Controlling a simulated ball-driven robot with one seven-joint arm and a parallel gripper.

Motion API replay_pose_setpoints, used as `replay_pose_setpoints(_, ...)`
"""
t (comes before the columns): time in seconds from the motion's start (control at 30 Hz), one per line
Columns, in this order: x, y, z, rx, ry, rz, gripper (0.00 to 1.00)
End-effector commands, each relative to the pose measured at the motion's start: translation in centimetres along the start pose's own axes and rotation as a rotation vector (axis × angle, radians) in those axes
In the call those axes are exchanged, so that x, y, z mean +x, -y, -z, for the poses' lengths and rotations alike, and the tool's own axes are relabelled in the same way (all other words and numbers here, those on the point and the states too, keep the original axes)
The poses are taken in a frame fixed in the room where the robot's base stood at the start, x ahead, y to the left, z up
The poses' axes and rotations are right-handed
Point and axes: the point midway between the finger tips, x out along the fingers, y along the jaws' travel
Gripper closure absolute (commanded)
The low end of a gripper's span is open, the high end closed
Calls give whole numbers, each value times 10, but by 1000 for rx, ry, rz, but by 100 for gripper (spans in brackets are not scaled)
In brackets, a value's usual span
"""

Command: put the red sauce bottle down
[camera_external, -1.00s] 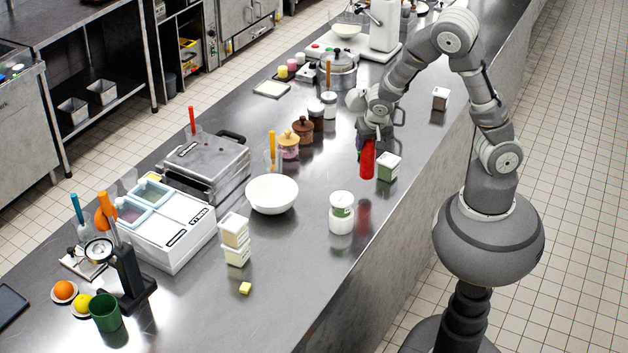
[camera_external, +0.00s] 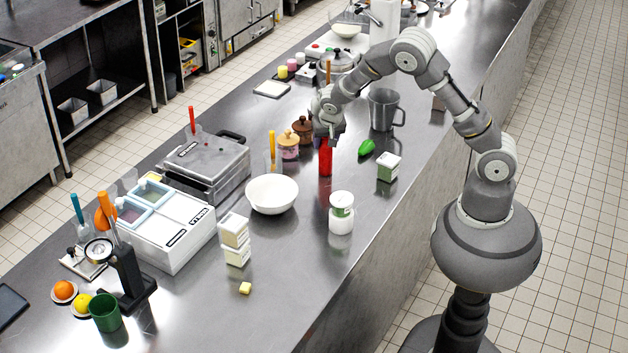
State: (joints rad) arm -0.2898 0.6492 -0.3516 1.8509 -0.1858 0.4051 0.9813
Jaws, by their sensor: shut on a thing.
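The red sauce bottle (camera_external: 325,160) is upright in the middle of the steel counter, to the right of the white bowl. My gripper (camera_external: 326,139) is shut on the upper part of the bottle, coming from above. The gripper and wrist hide the bottle's top. I cannot tell whether the bottle's base touches the counter or hangs just above it.
A white bowl (camera_external: 272,194), a lidded yellow-pink jar (camera_external: 288,146) and brown jars (camera_external: 302,129) stand left of the bottle. A white jar (camera_external: 341,213) stands in front. A green pepper (camera_external: 367,148), a small carton (camera_external: 388,167) and a grey pitcher (camera_external: 382,109) are to the right.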

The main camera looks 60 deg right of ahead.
Motion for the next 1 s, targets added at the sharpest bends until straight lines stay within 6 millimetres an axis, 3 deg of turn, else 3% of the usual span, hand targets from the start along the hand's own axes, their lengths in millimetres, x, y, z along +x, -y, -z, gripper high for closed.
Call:
replay_pose_setpoints(0.27,3,0,-1,1,-1,0,100)
replay_pose_setpoints(0.3,2,0,-1,1,0,0,41)
replay_pose_setpoints(0.4,1,0,-1,1,0,0,25)
replay_pose_setpoints(0.77,-7,0,1,0,-1,1,25)
replay_pose_setpoints(1.0,-59,1,2,-1,-2,4,25)
